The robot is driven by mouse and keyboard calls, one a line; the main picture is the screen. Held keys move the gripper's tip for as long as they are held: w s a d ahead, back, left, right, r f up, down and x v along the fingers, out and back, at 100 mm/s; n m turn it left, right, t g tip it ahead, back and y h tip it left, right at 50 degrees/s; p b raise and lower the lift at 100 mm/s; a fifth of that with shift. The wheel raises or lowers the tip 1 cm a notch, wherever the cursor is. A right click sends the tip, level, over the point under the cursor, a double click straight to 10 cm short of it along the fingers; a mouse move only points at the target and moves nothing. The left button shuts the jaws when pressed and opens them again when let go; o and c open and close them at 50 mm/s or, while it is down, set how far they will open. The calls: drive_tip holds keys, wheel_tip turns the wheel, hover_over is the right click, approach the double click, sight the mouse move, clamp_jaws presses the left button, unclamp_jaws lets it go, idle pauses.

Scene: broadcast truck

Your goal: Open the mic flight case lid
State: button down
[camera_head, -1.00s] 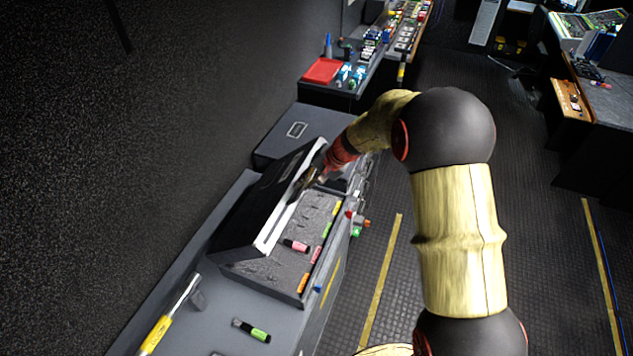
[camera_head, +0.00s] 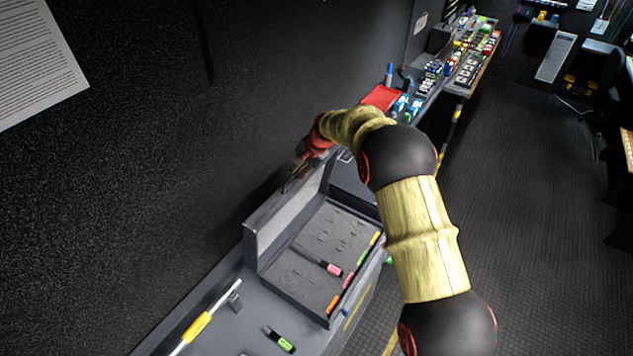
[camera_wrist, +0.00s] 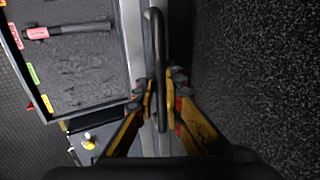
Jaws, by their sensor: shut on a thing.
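The mic flight case (camera_head: 335,310) sits on the side counter with its lid (camera_head: 290,205) standing up, close to upright. Its grey foam inside holds a dark microphone with a pink band (camera_head: 332,268), and orange, pink, green and yellow bands show along the front edge. My gripper (camera_head: 305,168) is at the far top end of the lid, partly blurred. In the wrist view my gripper (camera_wrist: 163,100) has its yellow fingers on both sides of the lid's dark bar handle (camera_wrist: 158,50), shut on it. The lid edge (camera_wrist: 134,45) runs beside the handle.
A yellow-handled tool (camera_head: 198,326) and a green-banded microphone (camera_head: 280,340) lie on the counter before the case. A dark wall stands behind the lid. A red tray (camera_head: 381,97) and small items sit farther along. The aisle floor at right is clear.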

drive_tip(key=w+a, duration=0.4)
drive_tip(key=a, duration=0.1)
drive_tip(key=shift+a+r, duration=0.2)
drive_tip(key=shift+r, duration=0.05)
drive_tip(key=shift+w, duration=0.1)
drive_tip(key=c, duration=2.3)
unclamp_jaws()
drive_tip(key=shift+c, duration=0.2)
drive_tip(key=shift+o, duration=1.9)
drive_tip(key=shift+f, duration=0.15)
drive_tip(key=shift+s, duration=0.2)
drive_tip(key=v, duration=1.2)
drive_tip(key=shift+c, duration=0.2)
